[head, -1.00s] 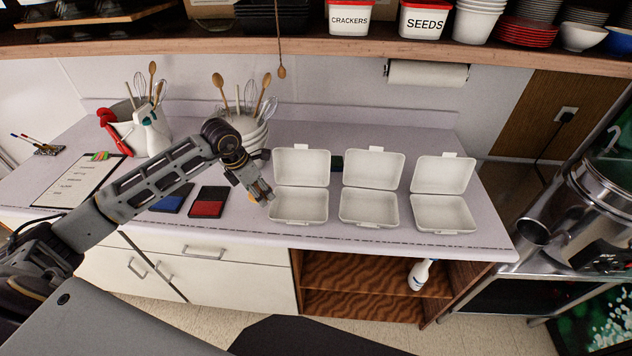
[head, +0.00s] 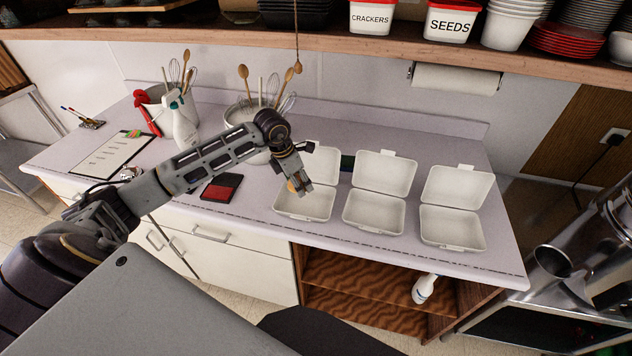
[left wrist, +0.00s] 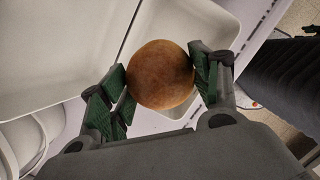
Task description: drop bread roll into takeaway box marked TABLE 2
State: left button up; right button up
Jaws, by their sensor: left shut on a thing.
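My left gripper (head: 299,187) is shut on a round brown bread roll (left wrist: 161,75), seen between its green-padded fingers in the left wrist view. In the head view the roll (head: 292,186) is partly hidden by the gripper. It is held above the leftmost white takeaway box (head: 305,207). The middle box (head: 374,211) and the right box (head: 452,227) stand in a row beside it. All three have raised lids and look empty. I see no TABLE 2 marking on any box. My right gripper is not in view.
A red and dark pad (head: 221,187) lies left of the boxes. Behind the arm stands a white container (head: 242,115) with whisks and wooden spoons. A spray bottle (head: 183,122) and clipboard (head: 110,155) are further left. A shelf (head: 340,45) runs above the counter.

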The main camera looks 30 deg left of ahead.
aim_at(300, 203)
pick_arm(q)
jog(key=shift+w+a, duration=0.1)
jog(key=shift+w, duration=0.05)
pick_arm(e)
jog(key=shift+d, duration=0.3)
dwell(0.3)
pick_arm(q)
jog(key=shift+f+b, duration=0.35)
jog(key=shift+f, duration=0.35)
jog(key=shift+f+b, duration=0.7)
jog(key=shift+f, duration=1.55)
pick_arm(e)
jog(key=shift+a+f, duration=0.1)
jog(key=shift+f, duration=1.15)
pick_arm(q)
jog(key=o, duration=0.9)
jog(key=shift+o, duration=0.2)
